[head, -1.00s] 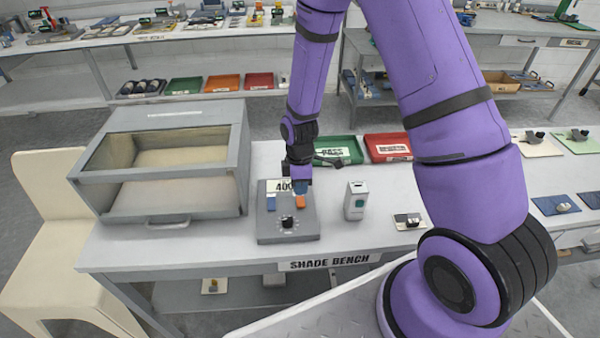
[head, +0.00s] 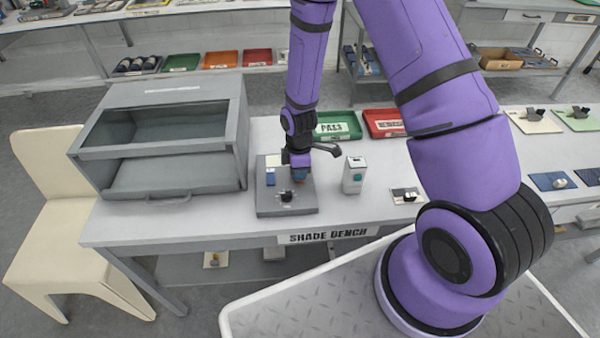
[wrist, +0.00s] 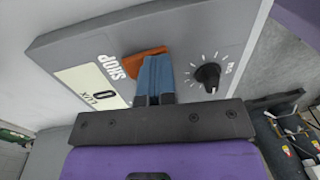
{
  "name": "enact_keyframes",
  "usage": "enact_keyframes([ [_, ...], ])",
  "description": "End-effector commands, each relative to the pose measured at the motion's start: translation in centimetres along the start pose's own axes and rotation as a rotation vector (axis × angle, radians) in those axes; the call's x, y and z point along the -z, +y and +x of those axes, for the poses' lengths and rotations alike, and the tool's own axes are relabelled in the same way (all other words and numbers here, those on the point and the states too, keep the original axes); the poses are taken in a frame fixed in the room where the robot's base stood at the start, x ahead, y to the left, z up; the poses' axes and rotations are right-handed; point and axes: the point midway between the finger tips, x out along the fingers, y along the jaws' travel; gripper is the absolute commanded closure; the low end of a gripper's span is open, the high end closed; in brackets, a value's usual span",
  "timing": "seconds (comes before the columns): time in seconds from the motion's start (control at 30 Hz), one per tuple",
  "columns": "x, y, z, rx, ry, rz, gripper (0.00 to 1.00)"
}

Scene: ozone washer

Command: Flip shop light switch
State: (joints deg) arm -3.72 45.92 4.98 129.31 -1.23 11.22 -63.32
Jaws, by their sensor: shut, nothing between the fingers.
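A grey control box (head: 270,208) lies on the bench. In the wrist view its face (wrist: 215,45) shows an orange rocker switch (wrist: 146,60) beside the word SHOP, a display (wrist: 92,87) reading 0 LUX, and a black knob (wrist: 208,74). My gripper (wrist: 153,62) is shut and empty, its blue fingertips at the orange switch and partly covering it; contact looks likely but is not certain. In the head view my gripper (head: 299,178) is over the box and hides the orange switch.
A grey viewing booth (head: 165,150), dark inside, stands left of the box. A white-grey device (head: 354,174) stands close on the right. Green (head: 338,126) and red (head: 384,123) trays lie behind. A cream chair (head: 45,210) is at the left.

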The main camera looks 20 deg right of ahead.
Motion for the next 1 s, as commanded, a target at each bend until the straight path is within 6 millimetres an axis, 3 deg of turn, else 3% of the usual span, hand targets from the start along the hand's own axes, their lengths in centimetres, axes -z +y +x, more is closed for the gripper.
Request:
enact_keyframes([
  [0.1, -0.2, -1.0, 1.0, 0.022, -0.007, -0.002, 1.0],
  [0.5, -0.2, -1.3, 1.1, 0.026, -0.009, -0.004, 1.0],
  [1.0, -0.1, 0.3, 0.5, 0.022, -0.007, -0.003, 1.0],
])
